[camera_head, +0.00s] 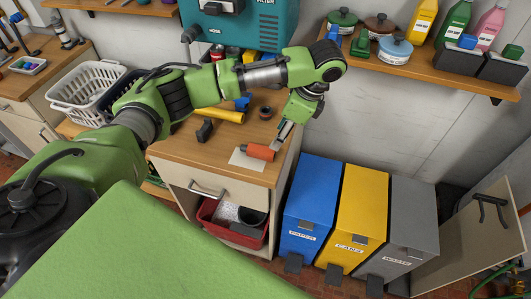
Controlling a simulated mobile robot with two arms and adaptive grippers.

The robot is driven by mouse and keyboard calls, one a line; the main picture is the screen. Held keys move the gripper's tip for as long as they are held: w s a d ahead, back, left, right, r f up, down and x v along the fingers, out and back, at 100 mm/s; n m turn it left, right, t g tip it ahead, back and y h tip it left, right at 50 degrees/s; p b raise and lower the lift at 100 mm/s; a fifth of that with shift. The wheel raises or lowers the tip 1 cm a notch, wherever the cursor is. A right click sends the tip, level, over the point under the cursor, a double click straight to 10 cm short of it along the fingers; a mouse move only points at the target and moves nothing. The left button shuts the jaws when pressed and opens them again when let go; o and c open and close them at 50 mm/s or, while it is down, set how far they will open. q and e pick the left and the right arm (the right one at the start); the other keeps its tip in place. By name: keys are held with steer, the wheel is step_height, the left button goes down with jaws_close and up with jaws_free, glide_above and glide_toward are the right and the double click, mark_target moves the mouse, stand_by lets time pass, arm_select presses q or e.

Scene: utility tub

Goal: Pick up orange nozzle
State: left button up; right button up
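The orange nozzle (258,151) lies on its side at the front right of the wooden counter top (185,148), partly over a pale sheet (240,161). My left arm reaches in from the left across the counter. Its gripper (284,131) points down just behind and to the right of the nozzle, close to its right end. Its fingers are small and seen side-on, so I cannot tell whether they are open or touch the nozzle. My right gripper is not in view.
A yellow cylinder (224,116), a black piece (204,131) and a small dark round item (265,112) lie on the counter. Blue (312,205), yellow (358,215) and grey (411,215) bins stand to the right. A laden shelf (400,68) hangs above them.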

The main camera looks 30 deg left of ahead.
arm_select(q)
step_height(320, 180, up, 3)
steer(key=a, duration=0.2)
steer(key=b, duration=0.1)
glide_toward(257, 148)
steer(key=shift+a+f+g+y, duration=0.1)
steer(key=shift+f+g+y, duration=0.2)
steer(key=shift+f, duration=0.25)
steer(key=x, duration=0.2)
steer(key=shift+w+a+f, duration=0.1)
steer(key=shift+a+f, duration=0.1)
steer(key=shift+f, duration=0.05)
steer(key=shift+a+f+p, duration=0.15)
steer(key=shift+f+p, duration=0.35)
steer(key=shift+p, duration=0.1)
steer(key=p+x, duration=0.1)
steer(key=x, duration=0.2)
steer(key=shift+f, duration=0.35)
steer(key=shift+a+f, duration=0.1)
steer(key=shift+f, duration=0.3)
steer(key=c, duration=1.1)
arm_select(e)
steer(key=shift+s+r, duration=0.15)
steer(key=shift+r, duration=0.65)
